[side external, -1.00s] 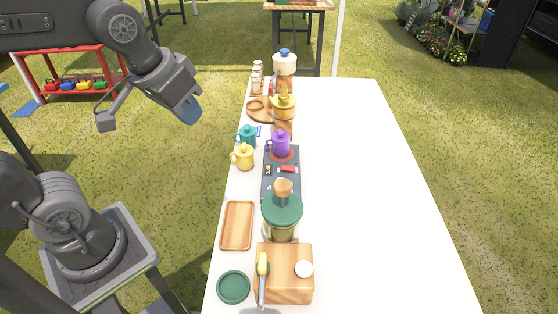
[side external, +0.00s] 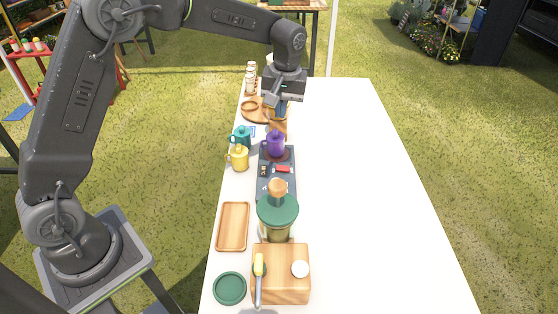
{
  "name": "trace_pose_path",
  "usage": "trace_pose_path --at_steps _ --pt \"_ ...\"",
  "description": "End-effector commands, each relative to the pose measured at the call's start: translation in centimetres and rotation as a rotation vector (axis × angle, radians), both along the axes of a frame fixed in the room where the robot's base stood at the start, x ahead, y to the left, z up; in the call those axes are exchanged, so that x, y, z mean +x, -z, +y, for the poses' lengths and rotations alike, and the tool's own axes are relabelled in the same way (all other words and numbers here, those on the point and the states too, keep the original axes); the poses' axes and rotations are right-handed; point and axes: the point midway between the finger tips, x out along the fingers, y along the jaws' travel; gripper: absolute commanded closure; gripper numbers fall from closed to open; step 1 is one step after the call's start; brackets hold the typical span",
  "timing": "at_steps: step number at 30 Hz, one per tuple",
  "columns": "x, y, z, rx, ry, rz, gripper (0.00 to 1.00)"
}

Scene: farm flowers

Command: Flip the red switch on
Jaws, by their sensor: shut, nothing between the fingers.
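The red switch (side external: 283,169) sits on a dark grey panel (side external: 268,187) lying on the white table. A purple pot (side external: 274,143) stands at the far end of the panel, just behind the switch. My gripper (side external: 281,112) is above the table beyond the purple pot, pointing down, shut and apart from the switch. I cannot tell from this view which way the switch is set.
Left of the panel stand a teal mug (side external: 241,137) and a yellow mug (side external: 238,158). Nearer are a wooden tray (side external: 233,227), a green-lidded jar (side external: 278,211), a wooden block (side external: 281,287) and a green dish (side external: 230,288). The white table's (side external: 365,200) right side is clear.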

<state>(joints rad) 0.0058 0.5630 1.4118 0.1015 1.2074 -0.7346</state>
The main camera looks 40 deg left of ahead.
Motion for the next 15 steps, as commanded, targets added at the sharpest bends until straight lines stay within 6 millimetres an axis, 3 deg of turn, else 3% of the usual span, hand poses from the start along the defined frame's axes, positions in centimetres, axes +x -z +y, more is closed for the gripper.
trace_pose_path --at_steps 1,6,15 --pt "0.8 1.3 0.0 0.005 -0.021 0.018 1.0" --pt "2.2 3.9 0.2 0.018 -0.077 0.052 1.0" --pt "2.7 4.8 0.2 0.023 -0.099 0.062 1.0"
